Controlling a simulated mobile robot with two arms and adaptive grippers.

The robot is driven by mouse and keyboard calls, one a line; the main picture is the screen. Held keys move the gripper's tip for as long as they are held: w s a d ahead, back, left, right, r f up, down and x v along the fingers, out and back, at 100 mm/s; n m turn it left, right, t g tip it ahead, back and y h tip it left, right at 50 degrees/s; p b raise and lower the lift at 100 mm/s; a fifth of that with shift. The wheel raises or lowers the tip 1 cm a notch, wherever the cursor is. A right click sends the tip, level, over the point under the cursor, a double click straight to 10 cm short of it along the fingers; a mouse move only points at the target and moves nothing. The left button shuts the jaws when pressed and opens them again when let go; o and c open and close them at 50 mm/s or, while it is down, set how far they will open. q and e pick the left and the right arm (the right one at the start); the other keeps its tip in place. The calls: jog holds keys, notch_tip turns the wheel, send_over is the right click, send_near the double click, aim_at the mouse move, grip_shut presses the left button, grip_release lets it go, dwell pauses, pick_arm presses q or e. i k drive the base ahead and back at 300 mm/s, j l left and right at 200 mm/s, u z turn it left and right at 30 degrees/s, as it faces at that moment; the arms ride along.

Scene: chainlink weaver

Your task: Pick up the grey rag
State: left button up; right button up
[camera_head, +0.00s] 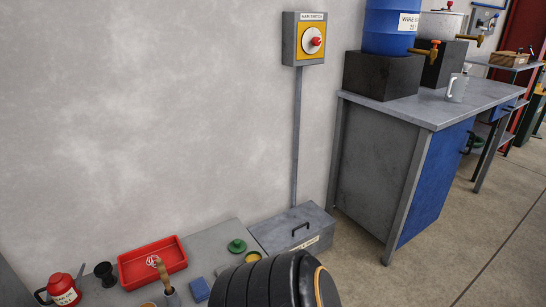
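I cannot make out a grey rag for certain in the head view. A small greyish patch (226,268) lies beside a small blue block (200,289) on the low grey surface, but it is too small to tell what it is. A black ribbed form in the bottom middle hides part of that surface. Neither of my grippers is in view.
The low surface (208,243) bears a red tray (135,276) with a small wire bundle, a red can (63,290) and a green lidded item (237,246). A grey toolbox (290,231) adjoins it. A workbench (437,105) stands right; open floor (440,250) lies before it.

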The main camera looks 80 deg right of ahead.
aim_at(217, 272)
jog(key=z, duration=2.2)
jog(key=u, duration=4.1)
jog(key=z, duration=3.95)
jog(key=i+z, duration=0.15)
jog(key=z, duration=0.2)
